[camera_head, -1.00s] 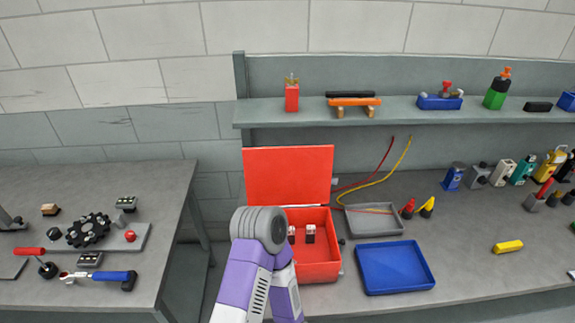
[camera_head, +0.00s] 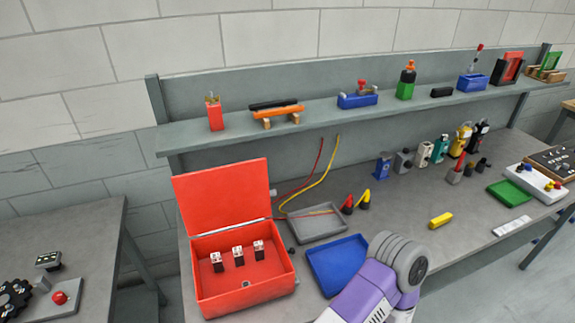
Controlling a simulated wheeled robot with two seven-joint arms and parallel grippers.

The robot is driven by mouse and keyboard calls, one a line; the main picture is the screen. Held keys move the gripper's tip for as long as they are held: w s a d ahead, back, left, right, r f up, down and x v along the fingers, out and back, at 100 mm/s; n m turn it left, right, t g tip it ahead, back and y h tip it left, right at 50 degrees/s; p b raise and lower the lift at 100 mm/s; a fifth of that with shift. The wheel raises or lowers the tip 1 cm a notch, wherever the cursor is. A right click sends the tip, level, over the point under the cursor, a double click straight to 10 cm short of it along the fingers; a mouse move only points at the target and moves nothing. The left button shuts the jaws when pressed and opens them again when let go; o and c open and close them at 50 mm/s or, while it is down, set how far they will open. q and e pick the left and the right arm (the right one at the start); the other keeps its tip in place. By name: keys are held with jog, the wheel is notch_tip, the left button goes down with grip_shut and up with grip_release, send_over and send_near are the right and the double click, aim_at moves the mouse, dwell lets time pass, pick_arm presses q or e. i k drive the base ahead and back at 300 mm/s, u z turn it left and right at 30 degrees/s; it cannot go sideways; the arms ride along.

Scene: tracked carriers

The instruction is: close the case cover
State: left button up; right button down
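A red case (camera_head: 247,290) stands on the grey workbench at the lower left of the head view. Its red cover (camera_head: 223,197) stands raised at the back, tilted slightly backward, so the case is open. Several small white-topped dark parts (camera_head: 238,255) stand inside it. A purple and grey arm of mine reaches in from the bottom edge, right of the case and in front of the blue tray. No gripper fingers show, and I cannot tell which arm this is. The arm is apart from the cover.
A blue tray (camera_head: 333,264) and a grey tray (camera_head: 316,225) lie right of the case. Red and yellow wires (camera_head: 328,166) hang behind them. A shelf (camera_head: 336,107) runs above, bearing tools. A yellow block (camera_head: 440,220) lies farther right. Another table (camera_head: 62,232) stands left, across a gap.

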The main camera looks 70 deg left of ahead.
aim_at(222, 199)
jog(key=z, duration=0.3)
jog(key=k, duration=1)
jog(key=u, duration=1.1)
